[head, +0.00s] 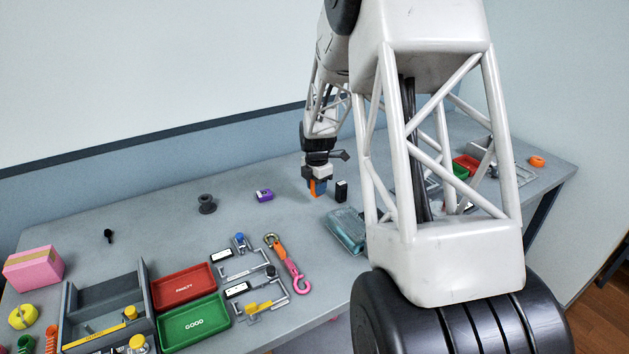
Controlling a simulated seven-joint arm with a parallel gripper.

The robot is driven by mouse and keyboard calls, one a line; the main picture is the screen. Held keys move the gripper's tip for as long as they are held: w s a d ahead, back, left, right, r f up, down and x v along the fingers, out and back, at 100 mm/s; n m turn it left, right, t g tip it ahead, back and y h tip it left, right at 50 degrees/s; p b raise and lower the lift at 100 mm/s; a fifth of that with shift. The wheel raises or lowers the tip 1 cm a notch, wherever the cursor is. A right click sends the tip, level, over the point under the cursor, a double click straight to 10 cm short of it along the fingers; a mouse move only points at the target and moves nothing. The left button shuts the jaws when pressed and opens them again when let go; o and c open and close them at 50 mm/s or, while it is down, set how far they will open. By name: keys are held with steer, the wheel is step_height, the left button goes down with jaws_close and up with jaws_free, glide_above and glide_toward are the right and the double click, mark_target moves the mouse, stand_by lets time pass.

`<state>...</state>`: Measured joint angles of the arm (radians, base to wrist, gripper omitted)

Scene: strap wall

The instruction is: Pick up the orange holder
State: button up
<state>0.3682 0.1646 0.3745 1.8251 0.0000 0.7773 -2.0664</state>
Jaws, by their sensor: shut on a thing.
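My gripper (317,178) points down over the far middle of the table in the head view. It is shut on the orange holder (313,188), which shows as a small upright orange piece at the fingertips. A small blue piece (321,188) shows right against it; I cannot tell whether it is part of the holder. The jaws hide part of the holder. Its lower end is close to the table top, and I cannot tell whether it touches.
A black block (341,191) stands just right of the gripper, and a purple box (264,195) lies to its left. A teal transparent case (346,230) lies in front. A dark spool (207,204) is farther left. Red (184,287) and green (194,324) trays fill the front left.

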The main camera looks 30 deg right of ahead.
steer(key=shift+s+a+r, duration=0.1)
steer(key=shift+s+a, duration=0.15)
steer(key=shift+s, duration=0.35)
steer(key=shift+s+a, duration=0.2)
steer(key=shift+s, duration=0.4)
steer(key=shift+r, duration=0.15)
stand_by(0.3)
